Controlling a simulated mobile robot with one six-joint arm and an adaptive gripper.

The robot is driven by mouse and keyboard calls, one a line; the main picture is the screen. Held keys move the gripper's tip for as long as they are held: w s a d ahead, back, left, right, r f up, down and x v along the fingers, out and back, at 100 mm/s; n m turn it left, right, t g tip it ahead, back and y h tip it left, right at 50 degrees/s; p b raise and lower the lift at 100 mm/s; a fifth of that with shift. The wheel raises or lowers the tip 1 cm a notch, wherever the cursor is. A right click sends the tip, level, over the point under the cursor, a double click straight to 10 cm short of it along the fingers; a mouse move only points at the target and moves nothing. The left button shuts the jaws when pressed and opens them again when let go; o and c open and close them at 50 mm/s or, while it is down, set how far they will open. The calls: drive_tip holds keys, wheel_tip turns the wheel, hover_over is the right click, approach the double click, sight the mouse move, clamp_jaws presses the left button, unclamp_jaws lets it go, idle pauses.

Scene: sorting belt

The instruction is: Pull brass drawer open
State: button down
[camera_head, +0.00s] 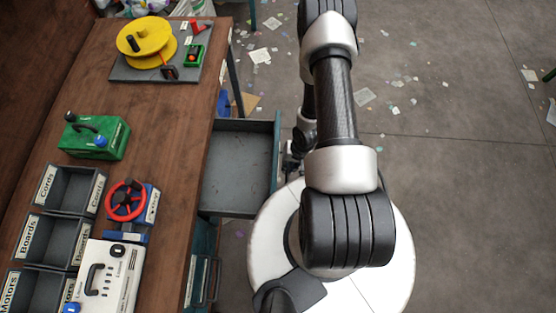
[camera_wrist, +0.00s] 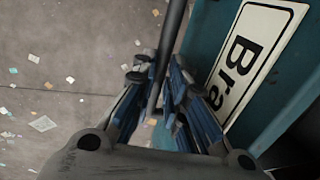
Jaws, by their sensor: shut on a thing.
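The brass drawer (camera_head: 239,168) stands pulled out from under the table's right edge in the head view. Its grey inside is empty. Its blue front carries a white label (camera_wrist: 250,60) reading "Bra" in the wrist view, the rest cut off. My gripper (camera_wrist: 160,95) is shut on the drawer's bar handle (camera_wrist: 172,45), which runs between the fingers beside the front. In the head view my arm hides most of the gripper and the handle.
A lower drawer with a handle (camera_head: 207,281) is below. The wooden table (camera_head: 165,120) holds a yellow reel (camera_head: 147,40), a green case (camera_head: 95,136), a red handwheel (camera_head: 126,199), a white box (camera_head: 106,278) and labelled bins. Paper scraps litter the floor at right.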

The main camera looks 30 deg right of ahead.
drive_tip(key=shift+s+d, duration=0.4)
drive_tip(key=shift+d, duration=0.2)
drive_tip(key=c, duration=1.6)
unclamp_jaws()
wheel_tip(320, 180, up, 12)
drive_tip(key=s+d, duration=0.1)
drive_tip(key=shift+s+d, duration=0.15)
drive_tip(key=shift+d, duration=0.25)
drive_tip(key=shift+f, duration=0.1)
